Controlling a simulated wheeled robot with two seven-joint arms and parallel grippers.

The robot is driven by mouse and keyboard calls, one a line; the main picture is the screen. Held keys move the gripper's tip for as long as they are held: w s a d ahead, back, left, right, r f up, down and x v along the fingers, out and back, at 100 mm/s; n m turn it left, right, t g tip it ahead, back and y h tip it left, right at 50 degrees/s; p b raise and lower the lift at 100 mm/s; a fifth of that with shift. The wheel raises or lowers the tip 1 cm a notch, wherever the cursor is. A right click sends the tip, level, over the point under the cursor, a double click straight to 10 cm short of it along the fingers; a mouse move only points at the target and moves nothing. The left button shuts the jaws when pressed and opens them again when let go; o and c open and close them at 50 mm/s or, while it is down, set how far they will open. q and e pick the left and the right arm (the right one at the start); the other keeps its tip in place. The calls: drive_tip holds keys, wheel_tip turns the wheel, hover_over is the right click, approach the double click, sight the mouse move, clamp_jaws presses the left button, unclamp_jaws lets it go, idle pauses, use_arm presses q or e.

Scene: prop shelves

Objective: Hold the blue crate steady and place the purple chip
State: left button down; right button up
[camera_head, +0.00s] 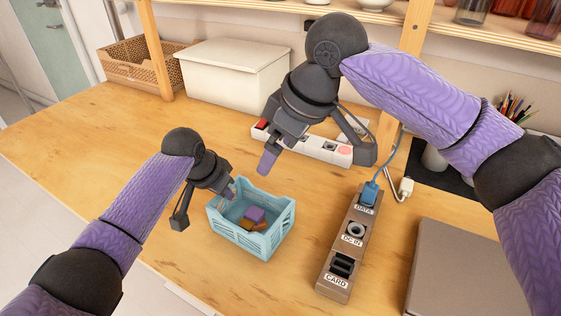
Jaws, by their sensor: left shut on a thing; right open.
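The light blue crate (274,235) stands on the wooden table, left of centre. A small purple block (255,213), which looks like the purple chip, lies inside it with small brown-orange pieces (249,225). My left gripper (205,207) is at the crate's left side, shut on its left wall. One finger is near the inside of the rim and the other is outside; the exact contact is hard to see. My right gripper (316,160) is open and empty, above and behind the crate to the right, with its fingers wide apart.
A grey-brown socket box (337,266) with a blue plug (369,193) stands right of the crate. A white power strip (318,149) lies behind my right gripper. A white bin (235,75) and woven basket (130,65) stand at the back.

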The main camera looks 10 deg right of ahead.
idle(0.4)
use_arm(q)
drive_tip(key=c, duration=0.7)
unclamp_jaws()
